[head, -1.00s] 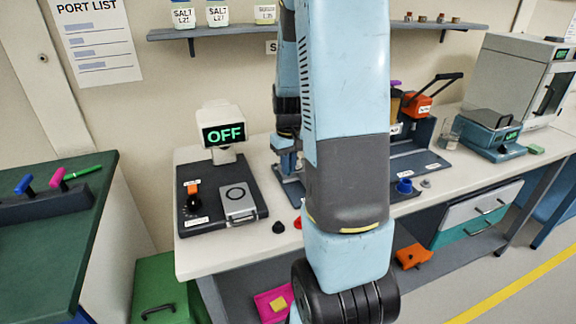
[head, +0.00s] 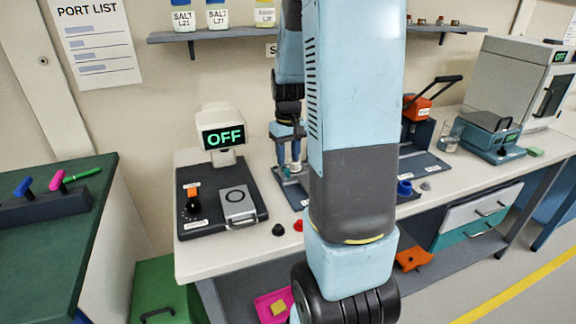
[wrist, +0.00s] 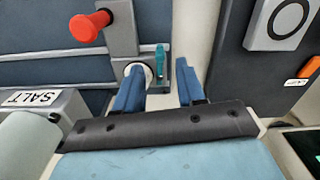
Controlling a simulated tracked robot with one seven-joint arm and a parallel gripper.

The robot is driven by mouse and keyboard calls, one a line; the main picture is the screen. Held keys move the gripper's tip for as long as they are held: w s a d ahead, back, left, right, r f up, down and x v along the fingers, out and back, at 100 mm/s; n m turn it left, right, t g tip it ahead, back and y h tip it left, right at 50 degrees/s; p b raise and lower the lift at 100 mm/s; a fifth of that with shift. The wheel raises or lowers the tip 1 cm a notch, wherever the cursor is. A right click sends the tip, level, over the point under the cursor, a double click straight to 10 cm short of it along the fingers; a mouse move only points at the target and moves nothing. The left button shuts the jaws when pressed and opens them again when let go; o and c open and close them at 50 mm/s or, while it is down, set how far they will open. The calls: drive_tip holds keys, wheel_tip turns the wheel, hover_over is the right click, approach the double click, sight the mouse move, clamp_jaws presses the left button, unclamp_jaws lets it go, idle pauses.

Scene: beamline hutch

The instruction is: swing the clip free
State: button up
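A small teal clip (wrist: 160,62) stands upright beside a pale round part (wrist: 136,72) on a grey fixture in the wrist view. My gripper (wrist: 162,88) is open, with one blue finger on each side of the clip in the picture. The left finger partly covers the round part. I cannot tell whether either finger touches the clip. In the head view my gripper (head: 290,164) points down over the dark base plate (head: 288,190) of the fixture. My arm hides much of that fixture there, and the clip cannot be made out.
A red knob (wrist: 88,26) sticks out left of the clip, and a box labelled SALT (wrist: 45,100) is lower left. A unit with an OFF display (head: 224,136) stands left of my gripper. A black cap (head: 278,229) and a red one (head: 298,225) lie near the bench front.

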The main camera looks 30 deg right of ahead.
wheel_tip(320, 180, up, 9)
drive_tip(key=shift+r, duration=0.2)
idle(0.6)
drive_tip(key=s+a+r+t, duration=0.2)
drive_tip(key=s+a+r, duration=0.2)
drive_tip(key=s+a, duration=0.4)
drive_tip(key=s+a+r+t, duration=0.3)
drive_tip(key=s+a+r, duration=0.2)
drive_tip(key=s, duration=0.5)
drive_tip(key=a, duration=0.2)
drive_tip(key=shift+a+n+t, duration=0.3)
drive_tip(key=shift+a, duration=0.05)
drive_tip(key=shift+s+r, duration=0.1)
